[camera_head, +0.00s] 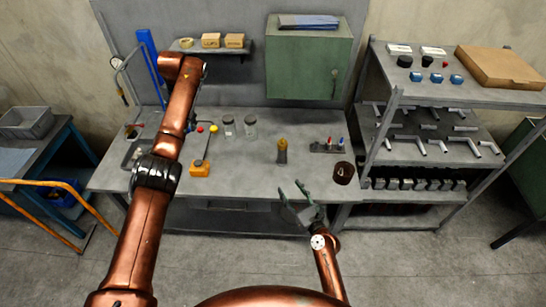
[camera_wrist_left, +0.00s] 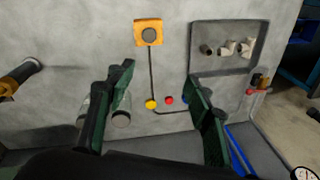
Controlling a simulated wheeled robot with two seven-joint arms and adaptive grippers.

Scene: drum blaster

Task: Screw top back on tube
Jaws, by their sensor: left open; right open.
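I cannot tell for certain which item is the tube or its top. A small upright dark cylinder with an amber upper part (camera_head: 282,151) stands mid-bench; it also shows at the left edge of the left wrist view (camera_wrist_left: 20,78). Two clear jars with grey lids, a left one (camera_head: 229,126) and a right one (camera_head: 250,126), stand further back. My left gripper (camera_wrist_left: 165,82) is open and empty above the bench, its fingers apart; one finger partly covers the jars in the wrist view. My right gripper (camera_head: 295,190) is open and empty at the bench's front edge.
An orange box (camera_head: 200,170) with a cord lies on the bench (camera_head: 235,180). A grey tray (camera_wrist_left: 225,70) holds several small fittings. A holder with coloured tools (camera_head: 328,147) and a dark red cup (camera_head: 343,173) stand right. Shelving (camera_head: 430,150) borders the bench.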

